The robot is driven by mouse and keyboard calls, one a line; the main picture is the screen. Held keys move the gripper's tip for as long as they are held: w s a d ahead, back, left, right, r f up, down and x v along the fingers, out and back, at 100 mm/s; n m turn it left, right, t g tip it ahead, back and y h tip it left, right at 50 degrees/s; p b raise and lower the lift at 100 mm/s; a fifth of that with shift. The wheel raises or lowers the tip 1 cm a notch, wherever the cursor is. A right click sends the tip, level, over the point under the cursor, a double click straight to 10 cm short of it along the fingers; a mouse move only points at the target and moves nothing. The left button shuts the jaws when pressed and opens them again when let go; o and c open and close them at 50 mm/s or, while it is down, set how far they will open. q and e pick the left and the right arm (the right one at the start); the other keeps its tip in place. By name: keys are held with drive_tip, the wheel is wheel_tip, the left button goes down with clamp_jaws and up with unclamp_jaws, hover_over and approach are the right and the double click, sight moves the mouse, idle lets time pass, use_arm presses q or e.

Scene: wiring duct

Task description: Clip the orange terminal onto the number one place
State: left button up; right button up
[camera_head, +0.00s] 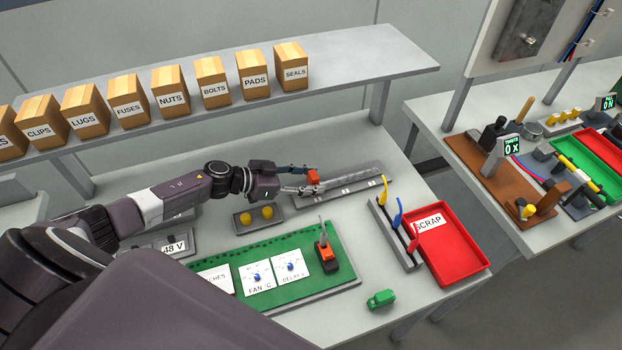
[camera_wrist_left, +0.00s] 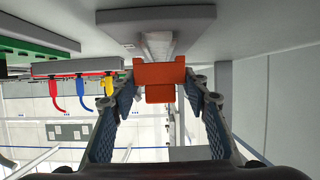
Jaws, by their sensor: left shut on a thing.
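My left gripper (camera_head: 308,181) is shut on the orange terminal (camera_head: 313,176), near the left end of the metal rail. In the left wrist view the orange terminal (camera_wrist_left: 160,73) sits between the fingertips of the left gripper (camera_wrist_left: 162,92). The rail (camera_head: 355,180) lies on a grey base plate with small white labels along its front edge; their numbers are too small to read. The rail (camera_wrist_left: 157,46) runs away beyond the terminal in the wrist view. Whether terminal and rail touch, I cannot tell. My right gripper is not in view.
A rack of yellow, blue and red hooked pieces (camera_head: 399,220) and a red SCRAP tray (camera_head: 458,262) stand to the right. A green board (camera_head: 310,245) with an orange-black device and a green block (camera_head: 381,299) lie in front. Labelled boxes line the shelf (camera_head: 350,60) behind.

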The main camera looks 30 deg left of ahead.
use_arm(q)
drive_tip(key=shift+s+f+b, duration=0.1)
drive_tip(key=shift+f+b, duration=0.35)
drive_tip(key=shift+f, duration=0.3)
drive_tip(key=o, duration=1)
drive_tip(key=v, duration=1)
drive_tip(key=shift+s+a, duration=0.15)
drive_tip(key=shift+a, duration=0.1)
drive_tip(key=shift+s+a+r, duration=0.4)
drive_tip(key=shift+s, duration=0.05)
